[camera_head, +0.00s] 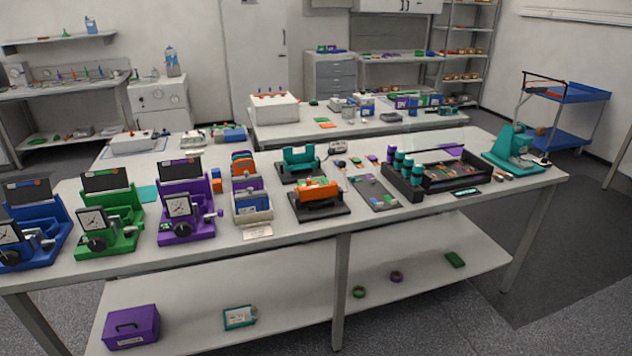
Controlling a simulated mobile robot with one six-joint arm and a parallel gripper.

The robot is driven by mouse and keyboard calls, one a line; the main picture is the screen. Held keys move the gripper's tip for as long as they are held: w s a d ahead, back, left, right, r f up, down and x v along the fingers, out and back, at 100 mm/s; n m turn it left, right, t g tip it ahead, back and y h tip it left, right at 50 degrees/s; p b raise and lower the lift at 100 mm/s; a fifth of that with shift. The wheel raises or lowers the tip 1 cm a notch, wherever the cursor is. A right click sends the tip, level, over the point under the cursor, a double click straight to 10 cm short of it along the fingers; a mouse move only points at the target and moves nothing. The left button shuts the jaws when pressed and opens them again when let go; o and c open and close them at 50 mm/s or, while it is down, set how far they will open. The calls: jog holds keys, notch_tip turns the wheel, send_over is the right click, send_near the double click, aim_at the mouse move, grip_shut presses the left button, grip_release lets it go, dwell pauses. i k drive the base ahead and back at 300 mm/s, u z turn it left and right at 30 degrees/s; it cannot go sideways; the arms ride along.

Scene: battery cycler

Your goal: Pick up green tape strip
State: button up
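No green tape strip can be made out for certain. A grey flat board (385,205) on the front bench carries several small coloured pieces, too small to tell apart. A small green piece (356,160) lies just behind that board. A green ring like a tape roll (358,292) lies on the lower shelf, and a flat green block (454,260) lies further right there. My gripper is not in view.
Blue, green (124,222) and purple (186,211) fixtures with dials stand on the left of the front bench (290,234). Orange and teal holders (318,192) stand mid-bench. A dark tray (462,170) and a teal press (514,148) are at right. Open floor lies in front.

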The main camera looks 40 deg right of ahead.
aim_at(392, 201)
jog(key=z, duration=0.8)
